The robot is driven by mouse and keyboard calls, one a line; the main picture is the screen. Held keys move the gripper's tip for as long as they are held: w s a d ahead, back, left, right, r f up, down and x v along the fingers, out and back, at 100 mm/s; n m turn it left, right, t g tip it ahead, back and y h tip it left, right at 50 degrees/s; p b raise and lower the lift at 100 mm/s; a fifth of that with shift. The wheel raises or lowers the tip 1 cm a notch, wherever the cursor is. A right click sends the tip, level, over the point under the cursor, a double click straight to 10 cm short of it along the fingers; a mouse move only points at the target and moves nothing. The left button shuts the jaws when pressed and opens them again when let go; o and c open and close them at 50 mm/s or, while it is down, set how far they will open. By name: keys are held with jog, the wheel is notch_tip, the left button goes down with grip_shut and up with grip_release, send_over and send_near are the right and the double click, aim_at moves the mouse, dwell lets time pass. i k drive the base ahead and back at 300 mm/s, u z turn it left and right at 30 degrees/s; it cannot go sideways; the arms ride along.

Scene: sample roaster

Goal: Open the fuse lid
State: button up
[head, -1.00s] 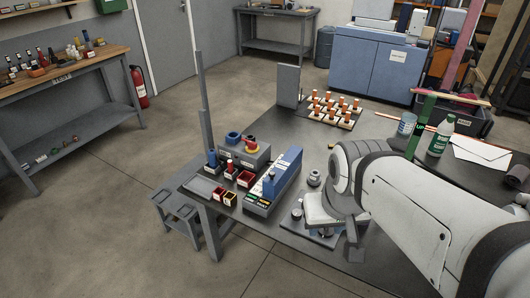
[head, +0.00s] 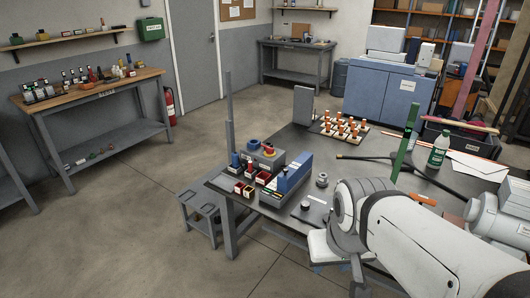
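I cannot make out a fuse lid for certain. On the dark table's near left corner stands a blue and grey device (head: 292,172). Left of it is a grey control box (head: 268,157) with a red and yellow button, and small red bins (head: 245,188) in front. My gripper (head: 341,264) hangs below my white wrist, over the table's front edge, right of and nearer than the device. It is apart from the device. Its fingertips are not clear, so I cannot tell whether it is open or holds anything.
A tray of orange-topped pieces (head: 343,128) and a grey upright panel (head: 303,106) stand farther back. A green post (head: 405,145), a bottle (head: 439,150) and a white envelope (head: 478,166) are at right. A grey stool (head: 197,205) is beside the table. The floor at left is open.

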aim_at(290, 174)
jog(key=u, duration=0.45)
jog(key=i, duration=2.05)
jog(key=z, duration=0.65)
